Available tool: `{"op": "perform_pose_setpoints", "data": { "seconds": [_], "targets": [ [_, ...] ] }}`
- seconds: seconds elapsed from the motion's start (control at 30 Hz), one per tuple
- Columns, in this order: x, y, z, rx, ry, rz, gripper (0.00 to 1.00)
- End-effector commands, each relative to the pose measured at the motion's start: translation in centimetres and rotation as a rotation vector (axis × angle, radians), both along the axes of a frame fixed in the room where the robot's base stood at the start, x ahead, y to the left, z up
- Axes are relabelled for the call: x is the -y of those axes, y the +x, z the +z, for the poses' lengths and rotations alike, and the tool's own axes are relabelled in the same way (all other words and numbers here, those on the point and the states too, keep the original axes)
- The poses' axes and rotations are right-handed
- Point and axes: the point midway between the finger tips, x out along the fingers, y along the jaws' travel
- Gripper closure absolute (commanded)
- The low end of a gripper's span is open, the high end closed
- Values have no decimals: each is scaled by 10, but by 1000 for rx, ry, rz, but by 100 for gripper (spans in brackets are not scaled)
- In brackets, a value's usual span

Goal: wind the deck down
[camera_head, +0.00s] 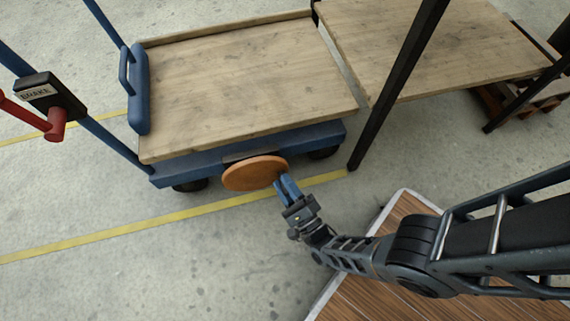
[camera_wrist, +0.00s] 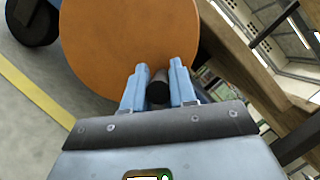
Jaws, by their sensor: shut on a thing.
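The deck (camera_head: 245,78) is a bare wooden platform on a blue wheeled cart. An orange disc, a handwheel (camera_head: 252,174), sits on the cart's near long side, just below the deck edge. My gripper (camera_head: 287,188) is at the right rim of the handwheel. In the wrist view the orange handwheel (camera_wrist: 125,45) fills the upper left, and my blue fingers (camera_wrist: 158,88) are shut on a dark, round handle (camera_wrist: 158,90) in front of the disc. The handle's far end is hidden.
A red brake lever (camera_head: 55,125) with a black BRAKE box (camera_head: 50,93) is on the left post. A wooden table (camera_head: 430,45) with black legs stands close at the deck's right. A brown slatted surface (camera_head: 370,280) lies at lower right. Concrete floor at lower left is clear.

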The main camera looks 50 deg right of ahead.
Motion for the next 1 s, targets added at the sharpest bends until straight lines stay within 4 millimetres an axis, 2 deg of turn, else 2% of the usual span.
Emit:
{"op": "perform_pose_setpoints", "data": {
  "seconds": [0.13, 0.17, 0.4, 0.63, 0.77, 1.0],
  "targets": [
    [5, 1, 0, -1, 3, -20, 100],
    [5, 1, 0, -1, 3, -20, 73],
    [3, 0, 0, -1, 2, -12, 52],
    [2, 0, 1, -1, 1, -7, 52],
    [2, 0, 8, -1, 1, -7, 52],
    [4, 0, 44, 3, 2, -11, 52]
  ]
}}
